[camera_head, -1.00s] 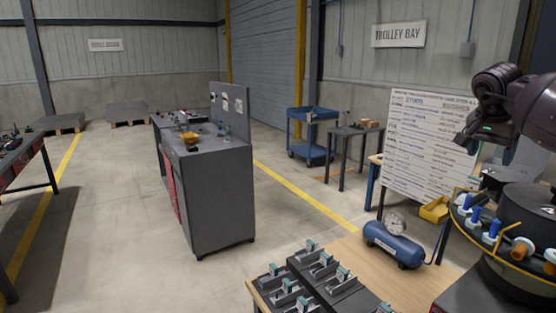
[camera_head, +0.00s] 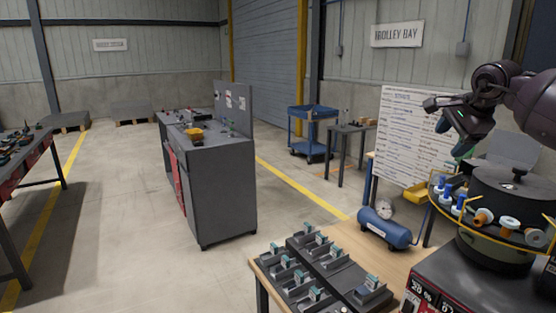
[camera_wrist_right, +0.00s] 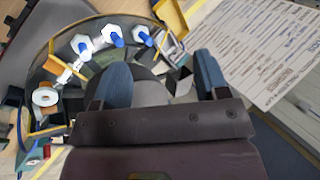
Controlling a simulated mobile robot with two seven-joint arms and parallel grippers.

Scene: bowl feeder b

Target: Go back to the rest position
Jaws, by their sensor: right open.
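My right gripper (camera_head: 463,147) hangs at the right of the head view, its fingers pointing down, above and left of the bowl feeder (camera_head: 510,192). In the right wrist view its two blue fingers (camera_wrist_right: 161,75) are apart, with nothing held between them. The feeder's round track (camera_wrist_right: 52,62) lies behind and left of the fingers, with blue-and-white parts on it. My left gripper is in neither view.
A wooden table (camera_head: 345,240) carries a blue air tank (camera_head: 385,232) with a gauge and black fixtures (camera_head: 325,265) holding small parts. A whiteboard (camera_head: 412,140) stands behind the feeder. A grey cabinet (camera_head: 218,195) stands on open floor at mid-left.

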